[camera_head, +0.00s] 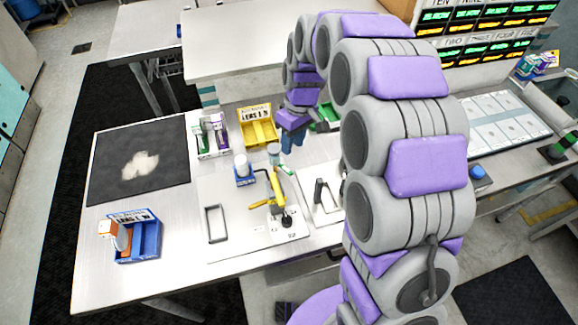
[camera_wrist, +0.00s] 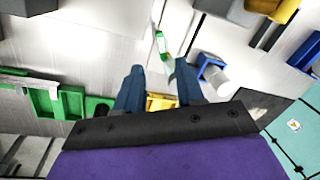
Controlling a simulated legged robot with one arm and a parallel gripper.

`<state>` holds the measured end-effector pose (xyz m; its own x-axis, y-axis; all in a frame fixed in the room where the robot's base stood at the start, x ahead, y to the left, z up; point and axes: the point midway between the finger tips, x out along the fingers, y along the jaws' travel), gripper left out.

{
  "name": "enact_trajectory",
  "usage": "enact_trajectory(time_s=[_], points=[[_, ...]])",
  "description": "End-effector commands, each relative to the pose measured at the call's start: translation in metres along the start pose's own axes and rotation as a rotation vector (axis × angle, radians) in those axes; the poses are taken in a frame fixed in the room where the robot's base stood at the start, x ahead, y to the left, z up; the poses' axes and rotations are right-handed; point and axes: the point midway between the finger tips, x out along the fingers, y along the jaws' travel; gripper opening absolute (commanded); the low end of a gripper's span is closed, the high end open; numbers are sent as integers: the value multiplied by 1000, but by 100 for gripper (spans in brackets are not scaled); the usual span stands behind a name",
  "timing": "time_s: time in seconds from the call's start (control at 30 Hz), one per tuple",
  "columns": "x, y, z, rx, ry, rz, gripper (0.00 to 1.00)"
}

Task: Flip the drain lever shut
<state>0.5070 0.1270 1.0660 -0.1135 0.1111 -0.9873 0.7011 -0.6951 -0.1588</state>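A yellow lever-like fitting (camera_head: 278,188) stands on a pale plate (camera_head: 225,190) at the middle of the table, with a dark base and a short yellow arm to its left. I cannot tell for sure that it is the drain lever. A yellow part at the top right of the wrist view (camera_wrist: 282,10) may be the same fitting. My gripper (camera_head: 291,142) is above the table, behind the fitting in the head view. In the wrist view my gripper (camera_wrist: 160,78) has its two blue fingers apart with nothing held between them.
A blue holder (camera_head: 244,180) with a white cylinder and a small green-and-white item (camera_head: 287,170) are near the fitting. A yellow bin (camera_head: 258,132) and a green tray (camera_wrist: 65,100) are close to my gripper. A blue bin (camera_head: 147,240) and a dark mat (camera_head: 110,180) are at left.

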Motion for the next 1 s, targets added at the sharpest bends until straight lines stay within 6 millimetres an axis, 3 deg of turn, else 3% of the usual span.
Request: enact_trajectory(time_s=[0.2, 0.4, 0.6, 0.93, 1.0], points=[[47, 0, 1, 0, -4, -1, 38], [78, 0, 0, 0, -2, 0, 38], [94, 0, 0, 0, -1, 0, 38], [96, 0, 0, 0, 0, 0, 38], [96, 0, 0, 0, 0, 1, 32]])
